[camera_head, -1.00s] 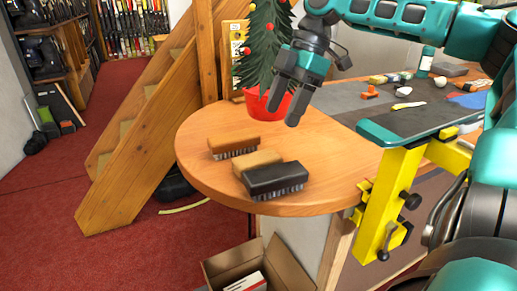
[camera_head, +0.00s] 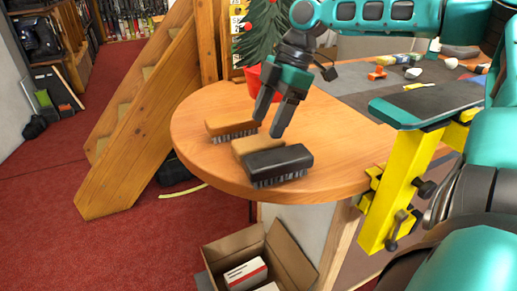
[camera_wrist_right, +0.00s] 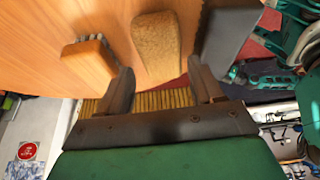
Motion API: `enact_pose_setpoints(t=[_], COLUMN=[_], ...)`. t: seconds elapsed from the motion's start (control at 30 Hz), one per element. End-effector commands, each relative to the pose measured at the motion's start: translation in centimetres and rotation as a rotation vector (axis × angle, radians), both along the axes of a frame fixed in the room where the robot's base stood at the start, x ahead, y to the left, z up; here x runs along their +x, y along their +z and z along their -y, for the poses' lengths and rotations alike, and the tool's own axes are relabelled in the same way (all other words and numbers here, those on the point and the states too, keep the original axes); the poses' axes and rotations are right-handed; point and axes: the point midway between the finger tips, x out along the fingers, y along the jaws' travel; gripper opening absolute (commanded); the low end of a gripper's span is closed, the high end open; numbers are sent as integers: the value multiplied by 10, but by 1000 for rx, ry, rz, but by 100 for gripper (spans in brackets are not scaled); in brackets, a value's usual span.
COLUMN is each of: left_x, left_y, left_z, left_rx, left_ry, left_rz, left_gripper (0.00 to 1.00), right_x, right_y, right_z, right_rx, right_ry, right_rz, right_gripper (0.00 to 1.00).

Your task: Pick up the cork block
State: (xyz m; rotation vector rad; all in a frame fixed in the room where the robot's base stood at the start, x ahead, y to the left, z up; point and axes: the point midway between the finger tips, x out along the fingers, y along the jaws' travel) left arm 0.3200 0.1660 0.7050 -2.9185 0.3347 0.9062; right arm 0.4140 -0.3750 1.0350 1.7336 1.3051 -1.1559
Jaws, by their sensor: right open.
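The cork block (camera_head: 254,149) is a tan, rounded block on the round end of the wooden table. It lies between a brown-topped brush (camera_head: 232,126) and a black-topped brush (camera_head: 279,162); its near side is partly hidden by the black one. My right gripper (camera_head: 268,126) is open and empty, pointing down just above the cork block. In the right wrist view, the cork block (camera_wrist_right: 157,47) shows ahead of and between the two open fingers (camera_wrist_right: 160,72), not gripped. My left gripper is not in view.
The brushes stand close on both sides of the cork block. A potted artificial tree (camera_head: 271,45) is behind my right gripper. A yellow clamp (camera_head: 400,190) is at the right, and an open cardboard box (camera_head: 290,255) is on the floor below.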

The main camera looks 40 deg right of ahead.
Motion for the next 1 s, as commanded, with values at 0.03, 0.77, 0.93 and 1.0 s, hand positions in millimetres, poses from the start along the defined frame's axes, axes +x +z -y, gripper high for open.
enact_pose_setpoints(t=[0.03,0.77,0.93,1.0], left_x=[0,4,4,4], left_y=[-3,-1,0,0], left_z=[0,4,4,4], left_rx=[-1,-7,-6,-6], left_ry=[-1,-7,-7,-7], left_rz=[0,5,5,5], left_gripper=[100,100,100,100], right_x=[0,4,4,4], right_y=[-9,-40,-42,-43], right_z=[-4,-20,-20,-20], right_rx=[-2,0,1,1], right_ry=[3,1,1,1], right_rz=[-5,-2,-2,-2], right_gripper=[66,66,66,66])
